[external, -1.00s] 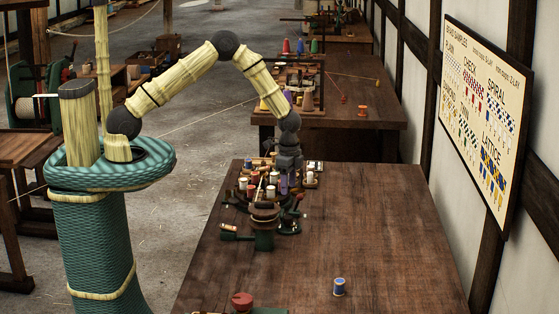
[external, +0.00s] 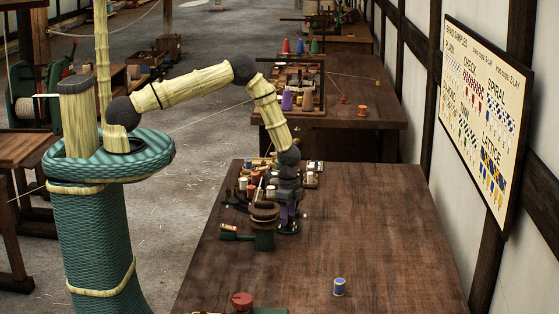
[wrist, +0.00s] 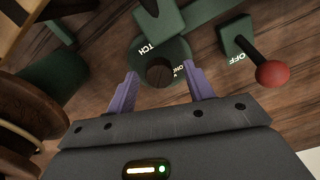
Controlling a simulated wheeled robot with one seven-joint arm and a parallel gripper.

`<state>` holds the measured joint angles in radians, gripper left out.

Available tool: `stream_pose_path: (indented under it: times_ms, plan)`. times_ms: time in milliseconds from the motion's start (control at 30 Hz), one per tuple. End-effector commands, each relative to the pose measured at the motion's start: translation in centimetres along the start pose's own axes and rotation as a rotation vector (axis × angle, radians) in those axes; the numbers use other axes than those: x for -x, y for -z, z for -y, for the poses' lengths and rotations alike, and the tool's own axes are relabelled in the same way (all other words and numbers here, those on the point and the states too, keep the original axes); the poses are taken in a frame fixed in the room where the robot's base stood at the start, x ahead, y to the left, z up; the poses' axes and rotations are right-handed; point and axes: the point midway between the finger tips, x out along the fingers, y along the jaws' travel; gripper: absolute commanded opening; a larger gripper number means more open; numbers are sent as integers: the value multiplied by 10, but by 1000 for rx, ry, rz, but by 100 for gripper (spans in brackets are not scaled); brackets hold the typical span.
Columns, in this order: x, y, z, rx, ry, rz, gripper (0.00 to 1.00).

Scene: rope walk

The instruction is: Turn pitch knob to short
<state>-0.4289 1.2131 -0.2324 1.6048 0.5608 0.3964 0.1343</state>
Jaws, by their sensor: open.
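The pitch knob (wrist: 159,72) is a small dark round knob on a green dial plate (wrist: 174,50) in the wrist view. White lettering ending in "TCH" shows at its upper left, and small lettering at its right is too small to read surely. My gripper (wrist: 162,82) is open, with one purple finger on each side of the knob, apart from it. In the external view my gripper (external: 286,218) is low over the green machine, and the knob is hidden there.
A red-balled lever (wrist: 272,74) marked "OFF" stands right of the dial. A brown wooden spool (wrist: 30,115) is close at left. In the external view, thread spools (external: 255,178) crowd behind the machine. A blue spool (external: 339,287) stands on otherwise clear table (external: 370,220).

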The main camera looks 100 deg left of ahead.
Motion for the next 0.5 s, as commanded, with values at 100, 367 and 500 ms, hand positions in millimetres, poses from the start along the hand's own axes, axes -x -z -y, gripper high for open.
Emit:
stream_pose_path:
  times_ms: [100, 367, 500]
  plan:
    - [0, 0, 0, 0, 0, 0, 50]
    - [0, 0, 0, 0, 0, 0, 8]
    - [0, 0, 0, -4, 0, 0, 8]
